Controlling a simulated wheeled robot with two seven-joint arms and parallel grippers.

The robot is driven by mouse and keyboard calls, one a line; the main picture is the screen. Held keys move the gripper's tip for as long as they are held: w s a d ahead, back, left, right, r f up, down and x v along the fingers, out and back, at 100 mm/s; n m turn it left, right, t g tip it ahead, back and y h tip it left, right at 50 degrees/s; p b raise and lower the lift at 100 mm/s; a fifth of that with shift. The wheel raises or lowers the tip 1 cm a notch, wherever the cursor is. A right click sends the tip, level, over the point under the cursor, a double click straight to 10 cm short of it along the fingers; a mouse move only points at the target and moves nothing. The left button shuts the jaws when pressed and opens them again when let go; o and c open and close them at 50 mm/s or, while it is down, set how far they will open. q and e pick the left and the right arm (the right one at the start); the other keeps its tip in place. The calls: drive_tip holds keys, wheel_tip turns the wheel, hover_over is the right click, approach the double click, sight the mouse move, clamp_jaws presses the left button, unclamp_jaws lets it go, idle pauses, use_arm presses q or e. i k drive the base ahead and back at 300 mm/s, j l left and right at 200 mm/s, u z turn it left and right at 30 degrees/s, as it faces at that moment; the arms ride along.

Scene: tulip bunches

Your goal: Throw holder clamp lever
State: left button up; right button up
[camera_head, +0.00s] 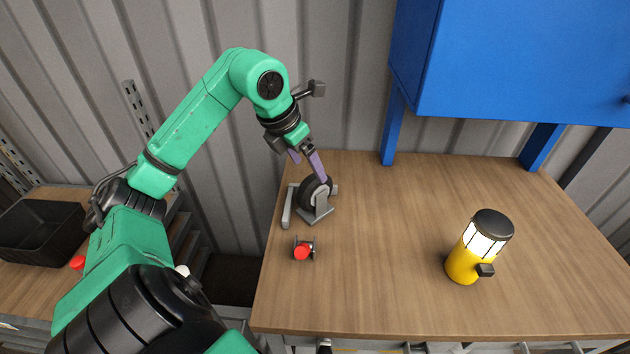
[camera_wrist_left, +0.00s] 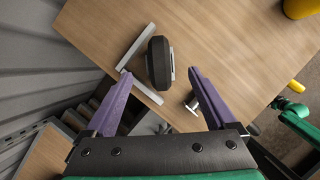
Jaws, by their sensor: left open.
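The holder (camera_head: 318,215) is a grey metal stand with a dark round disc (camera_head: 314,192) upright in it, near the table's left back part. A light grey bar (camera_head: 287,206) stands along its left side; I cannot tell whether this is the clamp lever. My left gripper (camera_head: 310,170) has purple fingers, is open and points down at the disc from behind. In the left wrist view the disc (camera_wrist_left: 158,62) lies ahead between the spread fingers (camera_wrist_left: 162,80), and the grey bar (camera_wrist_left: 136,47) is left of it. No contact is clear. My right gripper is not visible.
A small red-ended metal piece (camera_head: 302,251) sits in front of the holder. A blue cabinet (camera_head: 520,60) hangs behind. A black bin (camera_head: 40,233) is far left. The table's middle is clear.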

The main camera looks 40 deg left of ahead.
sight(303, 249)
drive_tip(key=k, duration=2)
